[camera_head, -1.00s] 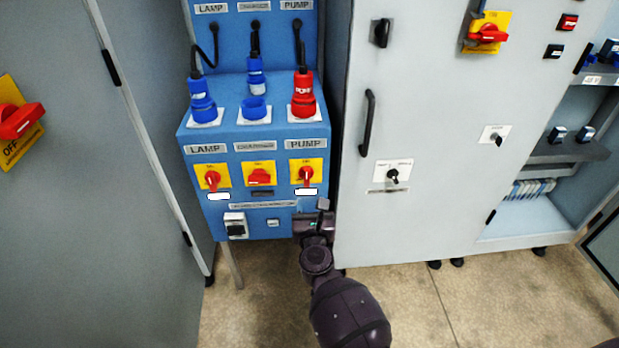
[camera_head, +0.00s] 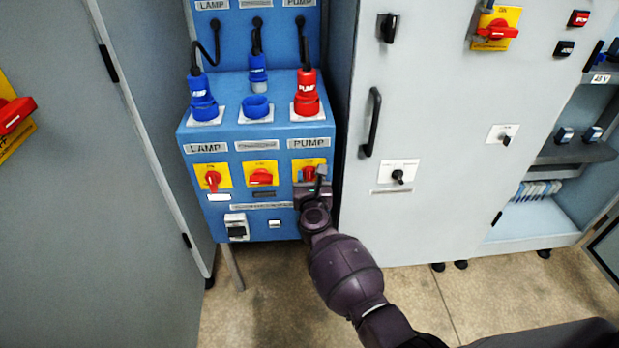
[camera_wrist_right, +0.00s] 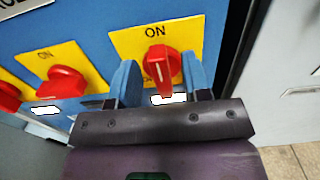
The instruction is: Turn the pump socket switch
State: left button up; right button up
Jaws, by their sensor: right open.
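The pump socket switch (camera_head: 309,173) is a red knob on a yellow plate under the PUMP label on the blue socket panel. My right gripper (camera_head: 312,181) is in front of it and hides part of it. In the right wrist view the red knob (camera_wrist_right: 161,65) points down from the ON mark. The blue fingers of my right gripper (camera_wrist_right: 160,85) stand open on either side of the knob, with gaps between. Whether a finger touches the knob cannot be told. My left gripper is not in view.
A red PUMP plug (camera_head: 306,90) sits in the socket above. The lamp switch (camera_head: 212,177) and middle switch (camera_head: 261,176) are to the left. A grey cabinet with a black handle (camera_head: 372,122) stands close on the right. The floor (camera_head: 270,290) is clear.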

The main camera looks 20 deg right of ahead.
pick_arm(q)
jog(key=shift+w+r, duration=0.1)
pick_arm(e)
jog(key=shift+w, duration=0.1)
jog(key=shift+c, duration=0.2)
jog(key=c, duration=0.7)
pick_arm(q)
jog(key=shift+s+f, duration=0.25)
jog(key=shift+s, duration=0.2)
pick_arm(e)
grip_shut()
